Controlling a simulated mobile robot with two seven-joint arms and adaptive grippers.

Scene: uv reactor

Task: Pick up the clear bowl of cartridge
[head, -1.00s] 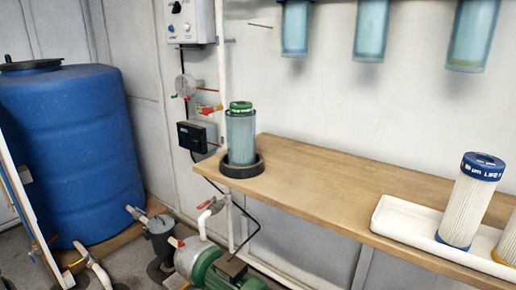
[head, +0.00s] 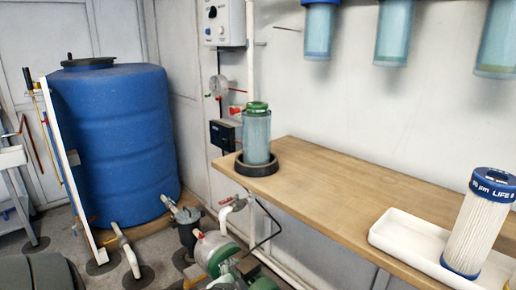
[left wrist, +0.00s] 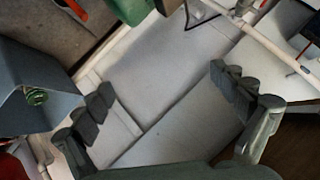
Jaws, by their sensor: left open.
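The clear bowl (head: 256,138) stands upright in a black ring base (head: 257,166) at the left end of the wooden bench in the head view. It looks bluish, with a green part (head: 257,107) at its top. What is inside it is hard to make out. My left gripper (left wrist: 165,98) is open in the left wrist view, its two dark fingers wide apart with nothing between them. The head view does not show it near the bowl. My right gripper is in neither view.
The bench (head: 330,190) is clear between the bowl and a white tray (head: 408,246) holding a pleated blue-capped cartridge (head: 473,225). Several clear housings hang above. A blue tank (head: 115,145) stands left. A green pump (head: 217,252) and pipes lie below the bench.

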